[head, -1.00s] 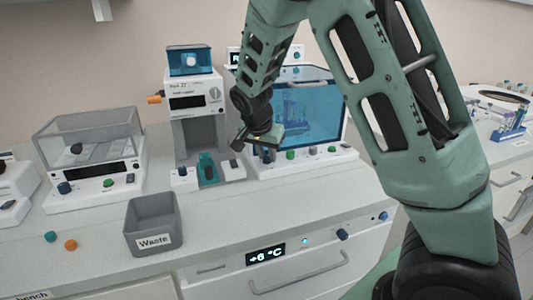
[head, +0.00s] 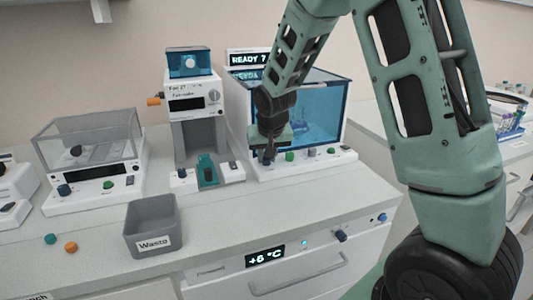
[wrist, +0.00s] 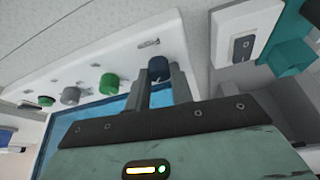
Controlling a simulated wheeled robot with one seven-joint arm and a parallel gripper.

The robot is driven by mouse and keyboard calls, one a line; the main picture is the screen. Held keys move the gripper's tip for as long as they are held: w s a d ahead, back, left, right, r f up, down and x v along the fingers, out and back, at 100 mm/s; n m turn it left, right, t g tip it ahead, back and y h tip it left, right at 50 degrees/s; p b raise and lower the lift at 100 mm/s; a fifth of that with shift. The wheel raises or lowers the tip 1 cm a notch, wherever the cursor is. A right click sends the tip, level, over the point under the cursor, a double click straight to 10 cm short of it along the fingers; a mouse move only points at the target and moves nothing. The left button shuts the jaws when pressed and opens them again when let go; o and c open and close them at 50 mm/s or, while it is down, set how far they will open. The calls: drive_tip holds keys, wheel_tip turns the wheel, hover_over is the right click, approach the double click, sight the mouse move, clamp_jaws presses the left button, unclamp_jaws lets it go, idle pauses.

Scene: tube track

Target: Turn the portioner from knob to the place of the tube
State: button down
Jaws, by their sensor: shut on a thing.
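The machine with the blue see-through front (head: 320,105), which I take for the portioner, stands at the back of the bench. Its display reads "READY 7". A row of controls runs along its white front ledge. My gripper (head: 268,158) is down at the left end of this ledge. In the wrist view, my gripper's fingers (wrist: 160,88) are shut on a dark blue knob (wrist: 158,68), one finger on each side. Green and grey knobs sit along the same ledge. The contents behind the blue front are unclear.
A tall white device with a blue top (head: 188,110) stands close left of my gripper. Further left are a clear-lidded device (head: 92,145) and a grey Waste bin (head: 152,230). Green and orange caps lie on the bench. The front bench strip is mostly clear.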

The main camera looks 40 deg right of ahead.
drive_tip(key=n+p, duration=0.1)
drive_tip(key=n+y+p, duration=0.1)
drive_tip(key=n+p, duration=0.1)
drive_tip(key=n+y+p, duration=0.1)
drive_tip(key=n+p, duration=0.1)
drive_tip(key=shift+d+r, duration=0.15)
drive_tip(key=shift+r, duration=0.1)
drive_tip(key=n+y+p, duration=0.1)
drive_tip(key=n+p, duration=0.2)
drive_tip(key=shift+f, duration=0.2)
drive_tip(key=shift+f+n, duration=0.1)
drive_tip(key=shift+n, duration=0.2)
drive_tip(key=c, duration=1.2)
unclamp_jaws()
drive_tip(key=p+v, duration=0.2)
drive_tip(key=v, duration=1.5)
drive_tip(key=shift+s+d, duration=0.15)
drive_tip(key=shift+d, duration=0.1)
